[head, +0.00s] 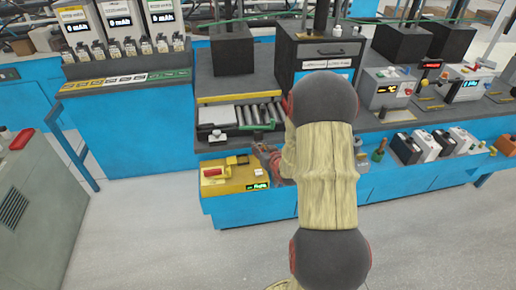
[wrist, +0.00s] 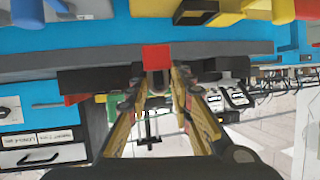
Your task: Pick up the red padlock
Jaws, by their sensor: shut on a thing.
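The red padlock (wrist: 156,56) shows as a small red block with a dark part under it, between the tips of my gripper (wrist: 157,80) in the wrist view. The two yellow-edged fingers are shut on it. In the head view my gripper (head: 268,156) is at the front edge of the blue bench, just right of a yellow device. The padlock cannot be made out clearly there, as the gripper and my arm cover that spot.
The yellow device (head: 232,175) with a red part and green display sits close left of my gripper. A roller tray (head: 245,115) lies behind it. Several small boxes (head: 428,146) line the bench at right. The floor (head: 150,235) in front is clear.

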